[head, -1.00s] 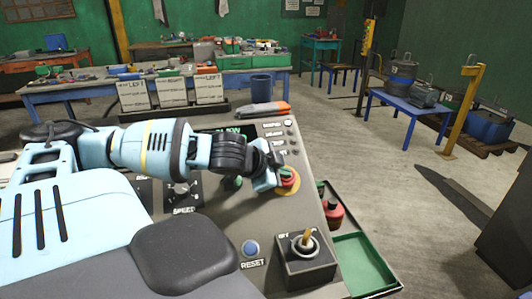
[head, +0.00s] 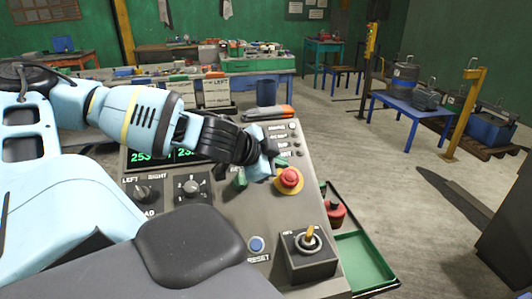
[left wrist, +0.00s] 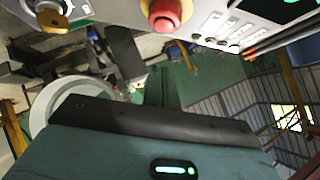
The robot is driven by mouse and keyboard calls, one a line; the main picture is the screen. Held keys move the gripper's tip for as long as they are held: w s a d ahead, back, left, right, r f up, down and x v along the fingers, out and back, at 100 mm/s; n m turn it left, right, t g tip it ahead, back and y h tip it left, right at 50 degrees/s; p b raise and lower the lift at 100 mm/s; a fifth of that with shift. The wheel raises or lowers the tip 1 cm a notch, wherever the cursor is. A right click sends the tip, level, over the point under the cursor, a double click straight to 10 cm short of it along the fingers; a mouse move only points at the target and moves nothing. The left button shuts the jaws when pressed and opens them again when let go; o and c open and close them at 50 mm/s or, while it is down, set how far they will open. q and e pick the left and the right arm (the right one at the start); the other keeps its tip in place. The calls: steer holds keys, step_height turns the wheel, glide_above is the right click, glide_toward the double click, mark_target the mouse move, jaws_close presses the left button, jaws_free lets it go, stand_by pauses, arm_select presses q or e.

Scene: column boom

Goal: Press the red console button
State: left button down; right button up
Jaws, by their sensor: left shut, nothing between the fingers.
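The red console button (head: 290,177) is a round mushroom head on a yellow ring, on the sloping grey console (head: 225,225) near its right edge. It also shows at the top of the left wrist view (left wrist: 163,13). My left gripper (head: 268,158) is shut and empty, just left of and beyond the button in the head view. It appears apart from the button, whose top is uncovered. I cannot tell whether the button is pressed down. My right gripper is not in view.
A blue RESET button (head: 256,245), a joystick box (head: 311,258) and a knob (head: 191,189) sit on the console. A green tray (head: 365,262) and a red object (head: 335,212) are at its right side.

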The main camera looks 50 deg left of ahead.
arm_select(q)
steer(key=shift+v, duration=2.55)
